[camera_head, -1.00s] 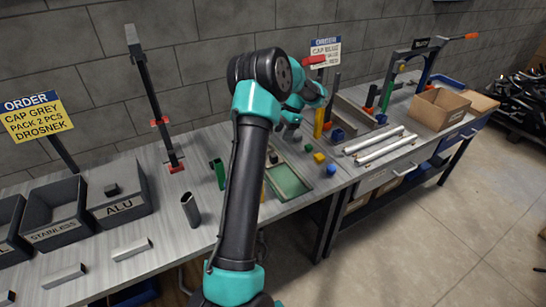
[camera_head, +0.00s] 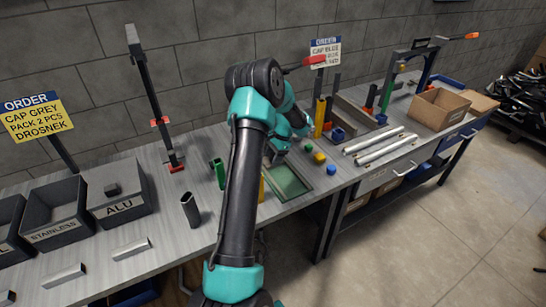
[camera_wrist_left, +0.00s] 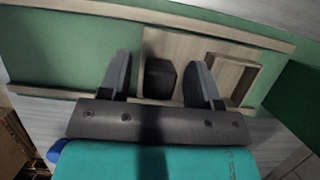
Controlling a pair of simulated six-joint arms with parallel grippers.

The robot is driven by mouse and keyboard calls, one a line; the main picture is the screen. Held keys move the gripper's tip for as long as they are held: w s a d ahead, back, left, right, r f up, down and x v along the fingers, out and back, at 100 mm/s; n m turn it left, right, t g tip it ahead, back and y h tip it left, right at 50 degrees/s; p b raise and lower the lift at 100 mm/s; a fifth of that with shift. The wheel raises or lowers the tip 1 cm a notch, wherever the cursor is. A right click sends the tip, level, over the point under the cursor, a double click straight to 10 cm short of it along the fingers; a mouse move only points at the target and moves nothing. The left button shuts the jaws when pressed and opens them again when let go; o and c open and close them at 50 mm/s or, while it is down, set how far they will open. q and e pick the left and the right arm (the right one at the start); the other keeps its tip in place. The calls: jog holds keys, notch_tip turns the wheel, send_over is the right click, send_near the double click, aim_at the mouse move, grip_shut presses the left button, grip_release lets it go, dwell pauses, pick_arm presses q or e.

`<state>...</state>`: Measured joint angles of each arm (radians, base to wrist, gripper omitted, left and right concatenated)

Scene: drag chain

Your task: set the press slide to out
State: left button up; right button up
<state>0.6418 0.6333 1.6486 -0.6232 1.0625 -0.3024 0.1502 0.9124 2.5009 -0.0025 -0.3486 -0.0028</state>
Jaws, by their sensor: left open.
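The green tray (camera_head: 289,182) with a pale rim lies on the bench, partly covered by my left arm in the head view. The left wrist view shows its green floor (camera_wrist_left: 60,55) and a wood-grained plate with a dark block (camera_wrist_left: 160,78) on it. This may be the press slide; I cannot tell for sure. My left gripper (camera_wrist_left: 162,76) is open, with one finger on each side of the dark block. Whether the fingers touch it is unclear. In the head view the left gripper (camera_head: 273,156) is over the tray's far end. My right gripper is not in view.
Small yellow (camera_head: 319,157) and blue (camera_head: 331,170) pieces lie right of the tray. Two pale bars (camera_head: 380,147) and a cardboard box (camera_head: 439,108) are farther right. A green holder (camera_head: 218,173) and a dark tube (camera_head: 190,210) stand left of my arm.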

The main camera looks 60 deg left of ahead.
pick_arm(q)
grip_shut()
dwell(0.5)
